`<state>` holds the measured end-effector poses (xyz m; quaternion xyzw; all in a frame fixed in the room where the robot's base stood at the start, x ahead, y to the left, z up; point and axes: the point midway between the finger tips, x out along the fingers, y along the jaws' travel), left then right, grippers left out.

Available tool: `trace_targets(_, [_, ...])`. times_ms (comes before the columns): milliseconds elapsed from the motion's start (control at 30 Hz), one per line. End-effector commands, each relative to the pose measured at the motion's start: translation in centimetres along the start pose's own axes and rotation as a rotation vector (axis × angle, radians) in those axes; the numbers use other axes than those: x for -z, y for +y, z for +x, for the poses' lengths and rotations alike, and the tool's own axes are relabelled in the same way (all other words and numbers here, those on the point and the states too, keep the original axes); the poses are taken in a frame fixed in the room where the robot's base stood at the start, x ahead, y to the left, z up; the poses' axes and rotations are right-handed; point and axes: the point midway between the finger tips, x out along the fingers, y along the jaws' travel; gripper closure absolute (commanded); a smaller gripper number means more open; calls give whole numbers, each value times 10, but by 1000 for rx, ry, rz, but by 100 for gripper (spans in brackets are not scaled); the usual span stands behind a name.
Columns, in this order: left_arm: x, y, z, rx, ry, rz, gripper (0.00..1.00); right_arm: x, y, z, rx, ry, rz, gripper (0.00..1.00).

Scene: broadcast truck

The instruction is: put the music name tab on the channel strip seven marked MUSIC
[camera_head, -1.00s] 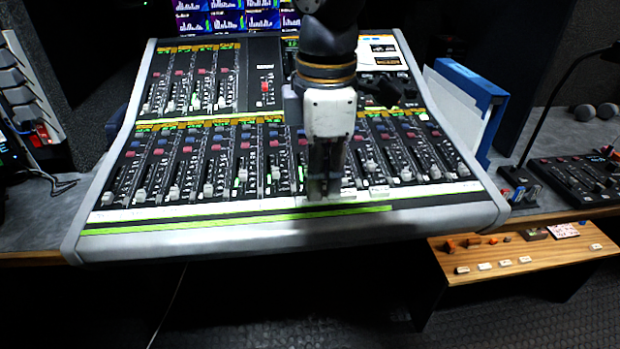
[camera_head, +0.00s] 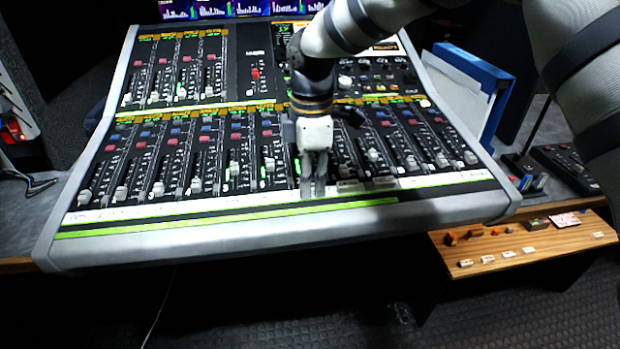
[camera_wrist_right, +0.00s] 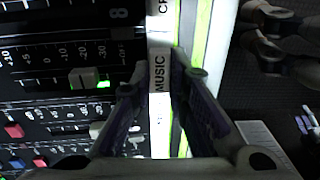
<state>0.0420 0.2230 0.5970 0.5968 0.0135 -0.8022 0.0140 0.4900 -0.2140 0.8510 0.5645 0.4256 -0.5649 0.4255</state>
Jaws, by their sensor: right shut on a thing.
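My right gripper (camera_head: 313,192) points down at the front edge of the mixing console, over the white label strip (camera_head: 210,209) below the faders. In the right wrist view its fingers (camera_wrist_right: 162,72) are shut on a white name tab lettered MUSIC (camera_wrist_right: 158,82). The tab lines up with the white strip, with the figure 8 of a neighbouring channel above left. I cannot tell whether the tab touches the strip, and the strip marking beneath it is hidden. In the head view the tab is too small to make out. My left gripper is out of view.
A wooden shelf (camera_head: 540,256) at lower right holds several small white tabs and orange pieces. A blue binder (camera_head: 474,68) stands right of the console.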

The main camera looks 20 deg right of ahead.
Motion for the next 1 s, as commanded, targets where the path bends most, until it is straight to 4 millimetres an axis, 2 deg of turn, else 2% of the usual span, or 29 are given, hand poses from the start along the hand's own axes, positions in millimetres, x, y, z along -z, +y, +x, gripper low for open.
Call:
trace_targets(300, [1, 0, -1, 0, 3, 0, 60, 0, 0, 2, -2, 1, 0, 100])
trace_targets(333, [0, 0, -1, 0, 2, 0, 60, 0, 0, 2, -3, 1, 0, 78])
trace_targets(400, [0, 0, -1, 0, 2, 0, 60, 0, 0, 2, -3, 1, 0, 65])
trace_targets(700, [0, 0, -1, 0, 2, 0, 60, 0, 0, 0, -3, 1, 1, 65])
trace_targets(833, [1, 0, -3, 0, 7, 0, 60, 1, 1, -22, -8, 3, 2, 65])
trace_targets(1000, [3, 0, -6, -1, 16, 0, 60, 1, 1, -71, -9, 4, 1, 65])
